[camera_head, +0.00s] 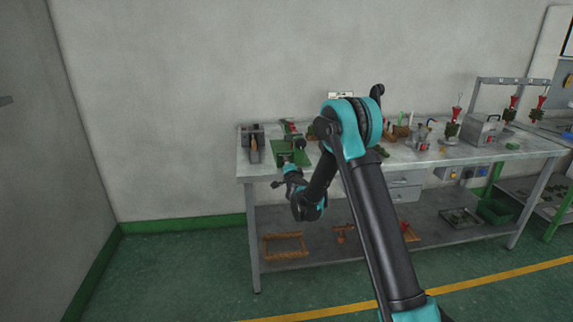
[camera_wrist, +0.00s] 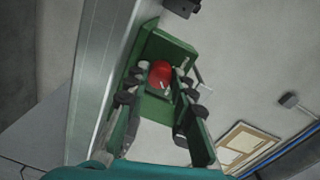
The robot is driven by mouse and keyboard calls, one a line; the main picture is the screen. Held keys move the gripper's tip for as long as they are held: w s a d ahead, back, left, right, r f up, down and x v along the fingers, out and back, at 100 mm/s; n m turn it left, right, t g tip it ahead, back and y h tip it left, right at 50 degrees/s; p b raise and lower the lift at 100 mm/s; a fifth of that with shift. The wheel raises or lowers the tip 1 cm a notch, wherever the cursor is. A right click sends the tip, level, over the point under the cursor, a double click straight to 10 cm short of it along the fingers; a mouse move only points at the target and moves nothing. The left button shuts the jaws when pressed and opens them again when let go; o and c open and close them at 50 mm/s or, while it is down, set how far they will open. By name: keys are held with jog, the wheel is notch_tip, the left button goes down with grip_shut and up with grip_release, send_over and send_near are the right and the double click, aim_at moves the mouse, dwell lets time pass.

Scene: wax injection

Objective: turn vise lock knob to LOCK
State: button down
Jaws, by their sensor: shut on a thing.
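The green vise (camera_head: 291,151) stands near the front left part of the workbench. It shows at the centre of the wrist view (camera_wrist: 165,42), tilted in the picture. A red knob (camera_wrist: 160,73) sits on the near side of the vise. My gripper (camera_wrist: 161,82) has one finger on each side of the red knob and is shut on it. In the head view my gripper (camera_head: 286,165) is at the front of the vise, at the bench edge. The knob is not clear there. I cannot read any lock marking or the knob's angle.
The workbench (camera_head: 340,155) carries a dark tool (camera_head: 254,148) left of the vise. Small tools and red-green devices (camera_head: 453,123) stand to the right. Drawers (camera_head: 404,187) hang under the bench top. A lower shelf holds a wooden rack (camera_head: 284,246). The floor at left is clear.

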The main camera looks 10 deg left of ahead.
jog(key=shift+m, duration=0.3)
jog(key=c, duration=1.3)
grip_release()
jog(key=shift+o, duration=0.2)
jog(key=v, duration=1.2)
jog(key=shift+d, duration=0.1)
